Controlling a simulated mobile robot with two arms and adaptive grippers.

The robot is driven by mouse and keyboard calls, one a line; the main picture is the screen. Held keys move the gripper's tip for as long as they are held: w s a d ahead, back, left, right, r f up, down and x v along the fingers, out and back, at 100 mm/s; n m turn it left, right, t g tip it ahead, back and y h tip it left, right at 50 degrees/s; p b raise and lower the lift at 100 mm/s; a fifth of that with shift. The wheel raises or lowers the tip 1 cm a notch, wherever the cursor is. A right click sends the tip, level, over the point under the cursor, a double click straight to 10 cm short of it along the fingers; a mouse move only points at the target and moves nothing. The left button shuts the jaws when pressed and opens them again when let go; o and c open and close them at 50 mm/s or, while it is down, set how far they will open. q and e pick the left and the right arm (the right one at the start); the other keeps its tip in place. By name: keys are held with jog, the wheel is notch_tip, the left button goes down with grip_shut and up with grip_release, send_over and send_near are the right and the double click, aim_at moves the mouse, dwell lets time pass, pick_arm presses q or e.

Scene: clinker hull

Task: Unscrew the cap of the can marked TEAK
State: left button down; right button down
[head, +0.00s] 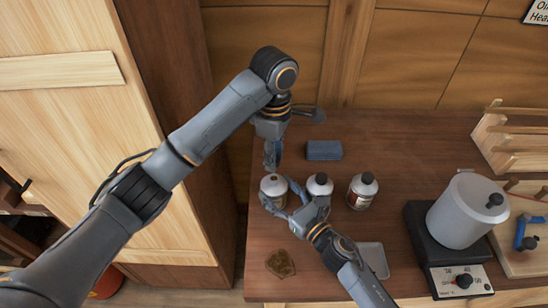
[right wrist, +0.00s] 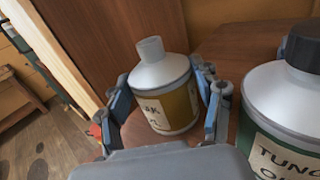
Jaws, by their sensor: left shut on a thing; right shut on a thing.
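The TEAK can (head: 270,187) stands upright on the bench at the left of the row. In the right wrist view the can (right wrist: 162,92) has a gold-brown label, partly legible as "AK", and a bare pale neck with no cap on it. My right gripper (head: 281,197) is shut around the can's body, a finger on each side; its fingers also show in the right wrist view (right wrist: 165,115). My left gripper (head: 270,160) points down just behind and above the can, apart from its neck. It is shut on the cap, which is mostly hidden between the fingers.
The can marked TUNG (right wrist: 285,115), black-capped, stands close right of the TEAK can. Another capped can (head: 361,193) is further right. A blue-grey block (head: 324,150) lies behind. A brown patch (head: 281,263), a grey tray (head: 374,258) and a heater with a pot (head: 460,218) are nearby.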

jog(key=shift+c, duration=0.8)
grip_release()
jog(key=shift+s+d, duration=0.1)
